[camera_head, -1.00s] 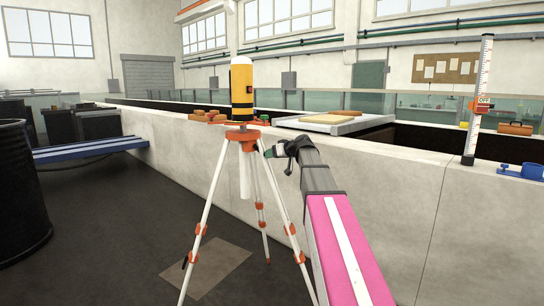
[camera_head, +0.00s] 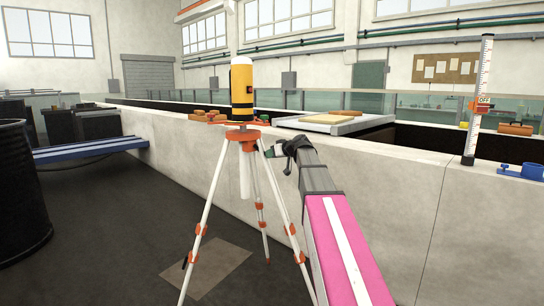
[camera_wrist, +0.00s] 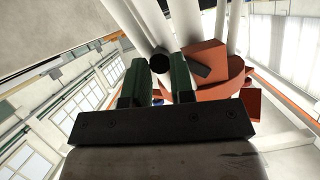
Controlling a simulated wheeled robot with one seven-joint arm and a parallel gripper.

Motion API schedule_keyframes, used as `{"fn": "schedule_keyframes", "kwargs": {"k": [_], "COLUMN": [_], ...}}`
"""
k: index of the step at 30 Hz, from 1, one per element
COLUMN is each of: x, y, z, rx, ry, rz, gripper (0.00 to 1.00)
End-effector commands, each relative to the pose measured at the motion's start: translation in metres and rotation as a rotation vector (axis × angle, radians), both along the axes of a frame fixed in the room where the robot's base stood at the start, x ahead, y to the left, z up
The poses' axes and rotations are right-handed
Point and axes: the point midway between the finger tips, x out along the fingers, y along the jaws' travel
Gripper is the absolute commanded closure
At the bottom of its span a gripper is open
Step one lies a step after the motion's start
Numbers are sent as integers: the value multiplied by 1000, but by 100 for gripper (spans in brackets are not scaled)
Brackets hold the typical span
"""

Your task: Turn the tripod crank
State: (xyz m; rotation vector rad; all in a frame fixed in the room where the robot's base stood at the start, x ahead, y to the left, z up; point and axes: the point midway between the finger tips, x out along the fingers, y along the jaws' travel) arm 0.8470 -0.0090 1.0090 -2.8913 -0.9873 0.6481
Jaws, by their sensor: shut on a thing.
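The tripod (camera_head: 241,136) stands on the floor in the head view, with white legs, orange joints and an orange head. It carries a yellow cylinder (camera_head: 242,92) with a white top. My gripper (camera_head: 270,152) is just right of the tripod, below its head. In the wrist view, the green-padded fingers of my gripper (camera_wrist: 157,84) are close on either side of a round black crank knob (camera_wrist: 160,63). The orange tripod head (camera_wrist: 207,62) is right beside them, with white legs beyond. The rest of the crank is mostly hidden by my fingers.
A long concrete flume wall (camera_head: 390,190) runs behind the tripod and my arm. A white measuring staff (camera_head: 479,100) and a blue fitting (camera_head: 522,171) are on it at right. A black barrel (camera_head: 20,190) and blue bench (camera_head: 90,150) are at left. Open floor lies between.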

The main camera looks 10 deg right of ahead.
Motion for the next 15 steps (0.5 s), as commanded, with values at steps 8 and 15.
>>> {"fn": "schedule_keyframes", "kwargs": {"k": [8, 15], "x": [2, 4], "y": [-4, -7], "z": [10, 21], "rx": [-152, -311], "ry": [-110, -226], "rz": [0, 0], "gripper": [100, 100]}}
